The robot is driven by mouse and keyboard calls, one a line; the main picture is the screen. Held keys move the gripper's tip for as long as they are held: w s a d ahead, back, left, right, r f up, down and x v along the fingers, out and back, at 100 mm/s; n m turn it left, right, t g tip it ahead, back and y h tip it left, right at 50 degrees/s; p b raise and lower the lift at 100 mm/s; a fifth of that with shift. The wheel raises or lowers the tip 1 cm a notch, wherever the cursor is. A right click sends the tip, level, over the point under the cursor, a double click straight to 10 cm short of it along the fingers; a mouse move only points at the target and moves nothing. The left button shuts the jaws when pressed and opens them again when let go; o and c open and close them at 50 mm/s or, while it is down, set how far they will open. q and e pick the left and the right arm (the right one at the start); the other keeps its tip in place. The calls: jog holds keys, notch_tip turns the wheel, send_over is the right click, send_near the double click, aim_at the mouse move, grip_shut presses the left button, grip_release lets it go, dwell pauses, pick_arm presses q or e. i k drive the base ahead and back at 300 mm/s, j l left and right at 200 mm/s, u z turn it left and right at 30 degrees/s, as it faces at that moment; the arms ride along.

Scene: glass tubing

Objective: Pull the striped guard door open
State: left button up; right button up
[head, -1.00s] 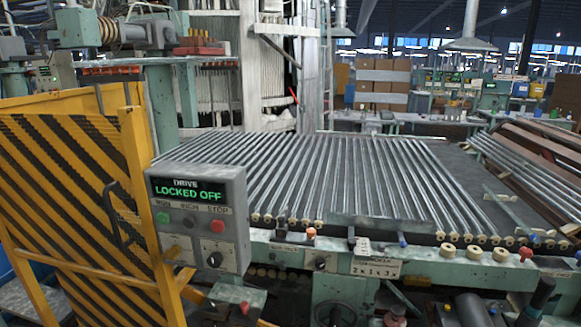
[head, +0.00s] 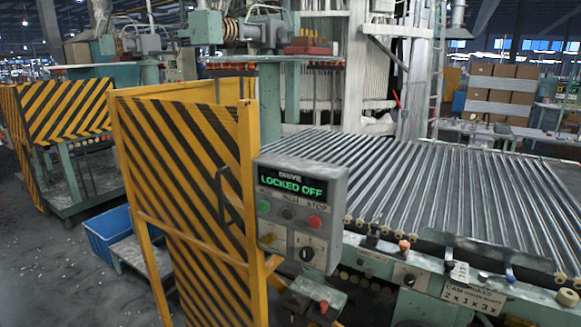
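The striped guard door (head: 185,180) stands upright left of centre, a yellow frame with a yellow and black diagonal striped panel. Its dark handle (head: 222,200) is on the right side of the panel, near the right post. The door looks shut, but its far edges are partly hidden. Neither of my grippers is in view.
A conveyor of metal rollers (head: 430,190) fills the right side. A blue bin (head: 110,235) and a low metal step (head: 140,258) stand left of the door. Another striped guard (head: 70,110) stands farther left. Grey floor (head: 60,280) is open at the lower left.

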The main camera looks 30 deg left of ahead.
aim_at(172, 140)
jog(key=u, duration=1.65)
